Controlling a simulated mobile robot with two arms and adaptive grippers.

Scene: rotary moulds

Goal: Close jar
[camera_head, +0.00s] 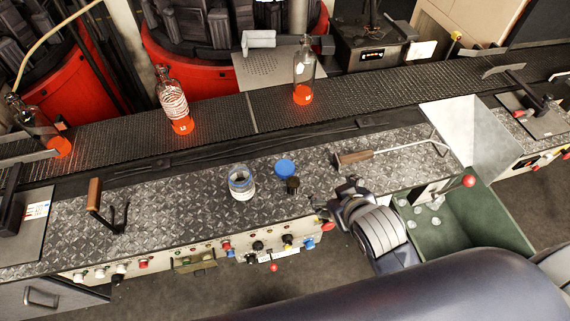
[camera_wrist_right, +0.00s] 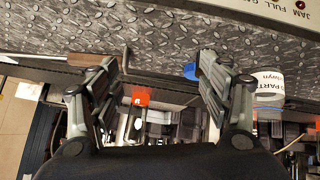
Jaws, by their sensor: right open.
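The jar (camera_head: 241,187) stands upright on the patterned metal counter in the head view, its mouth uncovered, with a pale label. It also shows at the right of the right wrist view (camera_wrist_right: 270,90). A round blue lid (camera_head: 285,167) lies on the counter to the jar's right, apart from it; in the wrist view the lid (camera_wrist_right: 189,71) is partly hidden by a finger. My right gripper (camera_wrist_right: 157,62) is open with nothing between its fingers. In the head view it is right of the lid, near the counter's front edge. My left gripper is not in view.
A small black cylinder (camera_head: 293,185) stands by the lid. A wooden-handled tool (camera_head: 355,157) lies behind my right gripper. A hooked tool (camera_head: 97,200) is at left. A green bin (camera_head: 485,215) is at right. Bottles, one (camera_head: 174,100), stand on the conveyor behind.

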